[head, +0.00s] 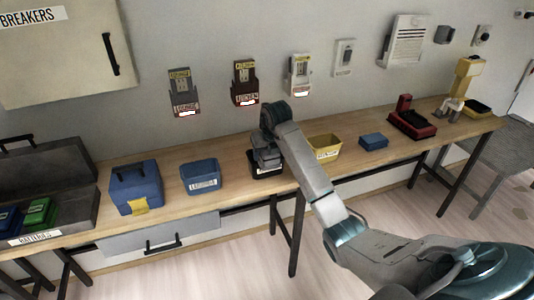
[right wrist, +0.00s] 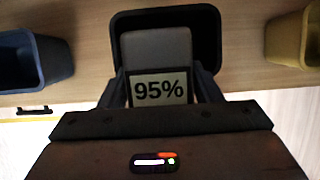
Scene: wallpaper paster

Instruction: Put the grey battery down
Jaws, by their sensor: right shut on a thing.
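The grey battery (right wrist: 157,50), with a display reading 95%, is between the fingers of my right gripper (right wrist: 160,88) in the right wrist view. The gripper is shut on it. The battery is over the opening of a black bin (right wrist: 208,38); whether it touches the bin's floor cannot be told. In the head view my right gripper (head: 266,160) is low over the black bin (head: 268,172) on the workbench, and the arm hides the battery. My left gripper is not in view.
A blue bin (head: 202,177) stands left of the black bin and a yellow bin (head: 325,153) stands right. A blue toolbox (head: 137,190) and a grey battery case (head: 75,200) are further left. A small blue box (head: 373,141) and a red device (head: 412,125) are further right.

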